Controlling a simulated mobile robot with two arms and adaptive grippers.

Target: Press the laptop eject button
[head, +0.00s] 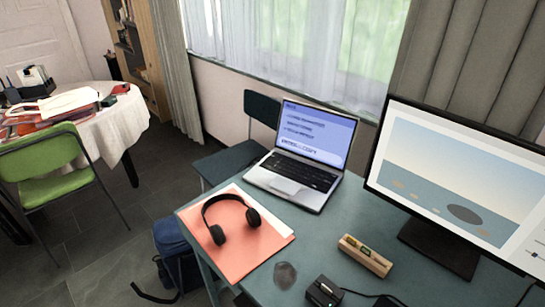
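An open laptop (292,180) stands at the far left part of the teal desk, next to the window side. Its lit screen (315,132) shows a pale blue page with lines of text. Its keyboard deck is silver with dark keys. An eject button is too small to make out. Neither of my grippers shows in the head view.
On the teal desk (330,220) lie a pink folder (245,258) with black headphones (214,230), a wooden block with a level vial (365,255), a grey lump (285,275) and a black box (325,292). A large monitor (460,180) stands right. A dark chair (235,162) is behind.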

